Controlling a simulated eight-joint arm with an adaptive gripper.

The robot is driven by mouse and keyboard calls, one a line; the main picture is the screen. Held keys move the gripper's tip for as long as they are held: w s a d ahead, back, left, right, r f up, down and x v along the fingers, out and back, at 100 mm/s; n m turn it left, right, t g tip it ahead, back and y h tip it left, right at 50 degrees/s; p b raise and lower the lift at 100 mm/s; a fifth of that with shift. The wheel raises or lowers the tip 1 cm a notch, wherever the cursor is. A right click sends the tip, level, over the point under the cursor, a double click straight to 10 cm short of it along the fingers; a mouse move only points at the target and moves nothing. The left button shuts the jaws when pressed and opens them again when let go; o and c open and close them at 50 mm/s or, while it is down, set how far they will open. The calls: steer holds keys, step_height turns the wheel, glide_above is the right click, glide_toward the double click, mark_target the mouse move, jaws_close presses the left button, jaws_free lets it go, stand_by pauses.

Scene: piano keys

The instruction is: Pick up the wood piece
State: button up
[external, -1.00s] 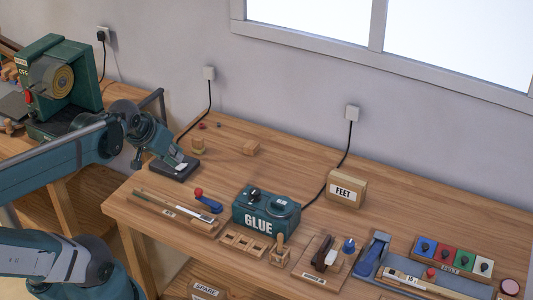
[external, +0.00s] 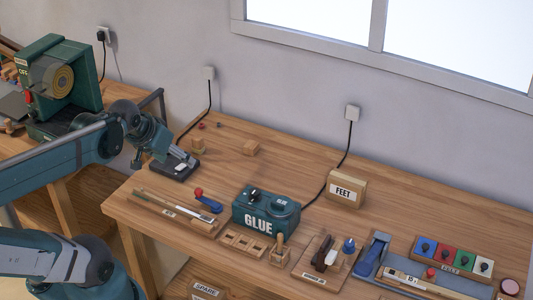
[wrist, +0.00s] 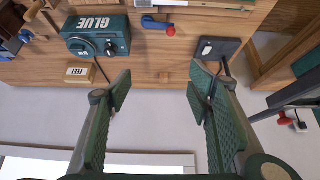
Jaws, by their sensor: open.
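My gripper (external: 182,160) is open and empty, above the bench's left end near the dark pad. In the wrist view my gripper (wrist: 160,88) has its two green fingers spread wide, with nothing between them.
A dark pad (external: 165,171) lies below my gripper. The green GLUE box (external: 266,211), the FEET box (external: 345,189) and a blue tool with a red knob (external: 207,203) stand to the right. Cables hang to the bench.

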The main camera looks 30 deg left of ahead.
steer(key=shift+w+r, duration=0.1)
steer(key=w+a+r+n+g+p, duration=0.15)
steer(key=w+n+g, duration=0.5)
steer(key=w, duration=1.85)
steer(key=w+f+n, duration=0.3)
steer(key=w+f, duration=0.4)
steer(key=w+a+f+n+p, duration=0.1)
steer(key=w+f+n, duration=0.3)
steer(key=w+f, duration=0.2)
steer(key=w+a+f+n+p, duration=0.1)
steer(key=w+f+n, duration=0.3)
steer(key=w+f, duration=0.3)
steer(key=shift+w+f+g, duration=0.25)
steer(key=shift+w+f, duration=0.05)
steer(key=shift+w, duration=0.55)
steer(key=shift+w+f+n, duration=0.2)
steer(key=shift+f+n, duration=0.15)
steer(key=shift+f, duration=0.2)
